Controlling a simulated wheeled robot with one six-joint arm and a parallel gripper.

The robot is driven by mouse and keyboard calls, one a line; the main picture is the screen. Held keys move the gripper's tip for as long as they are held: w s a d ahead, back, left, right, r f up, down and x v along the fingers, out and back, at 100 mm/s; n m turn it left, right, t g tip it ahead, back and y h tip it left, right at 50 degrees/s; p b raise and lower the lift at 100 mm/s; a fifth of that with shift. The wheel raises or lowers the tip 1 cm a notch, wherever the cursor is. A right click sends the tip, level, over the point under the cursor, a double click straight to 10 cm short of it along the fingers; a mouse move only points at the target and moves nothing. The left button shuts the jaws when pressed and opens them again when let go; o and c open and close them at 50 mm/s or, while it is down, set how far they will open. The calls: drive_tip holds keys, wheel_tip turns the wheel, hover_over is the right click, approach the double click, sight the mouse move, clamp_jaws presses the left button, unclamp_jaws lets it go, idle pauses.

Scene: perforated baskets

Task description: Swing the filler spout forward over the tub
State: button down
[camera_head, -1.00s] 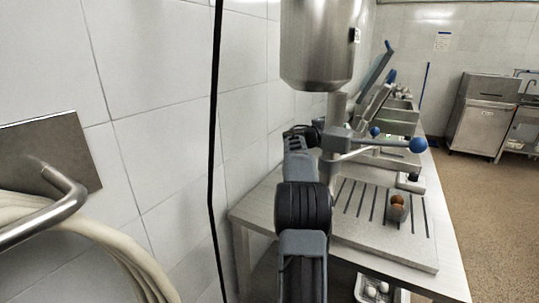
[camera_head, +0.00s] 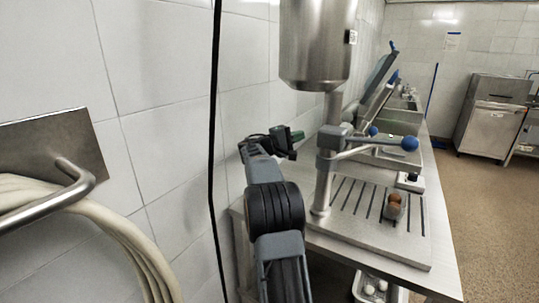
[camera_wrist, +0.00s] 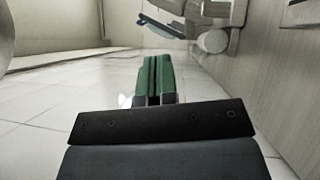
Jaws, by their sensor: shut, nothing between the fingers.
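The filler has a steel hopper (camera_head: 316,45) on an upright post (camera_head: 325,185). A horizontal arm with a blue ball knob (camera_head: 410,144) reaches right from a collar (camera_head: 330,140) on the post; I cannot tell for sure which part is the spout. My gripper (camera_head: 296,136) is left of the post, near the wall, apart from the blue knob. In the wrist view its green fingers (camera_wrist: 153,80) are together and empty.
A steel table (camera_head: 440,270) runs along the tiled wall, with more equipment (camera_head: 378,85) behind. A tray with white round items (camera_head: 370,289) sits below. A black cable (camera_head: 213,150) hangs at the left, beside a hose on a hook (camera_head: 75,195).

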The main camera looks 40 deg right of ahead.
drive_tip(key=s+a+t+y+p, duration=0.1)
drive_tip(key=a+t+y+p, duration=0.1)
drive_tip(key=a, duration=0.6)
drive_tip(key=s+a+n+t+y+p, duration=0.1)
drive_tip(key=s+a+t+y+p, duration=0.1)
drive_tip(key=a, duration=0.6)
drive_tip(key=shift+t+y+p, duration=0.5)
drive_tip(key=shift+y+p, duration=0.45)
drive_tip(key=shift+y, duration=0.65)
drive_tip(key=s+a+f+t+y+p, duration=0.1)
drive_tip(key=s+a+y, duration=0.3)
drive_tip(key=a, duration=0.5)
drive_tip(key=s+a+f+t+y+p, duration=0.1)
drive_tip(key=s+a+f+y, duration=0.3)
drive_tip(key=a, duration=0.6)
drive_tip(key=s+a+f+t+y+p, duration=0.1)
drive_tip(key=s+a+f+y+p, duration=0.2)
drive_tip(key=s+a, duration=0.3)
drive_tip(key=a+y, duration=0.1)
drive_tip(key=a, duration=0.2)
drive_tip(key=shift+a+f+n+t, duration=0.2)
drive_tip(key=shift+a+n+t, duration=0.1)
drive_tip(key=shift+n, duration=0.1)
drive_tip(key=shift+s, duration=0.1)
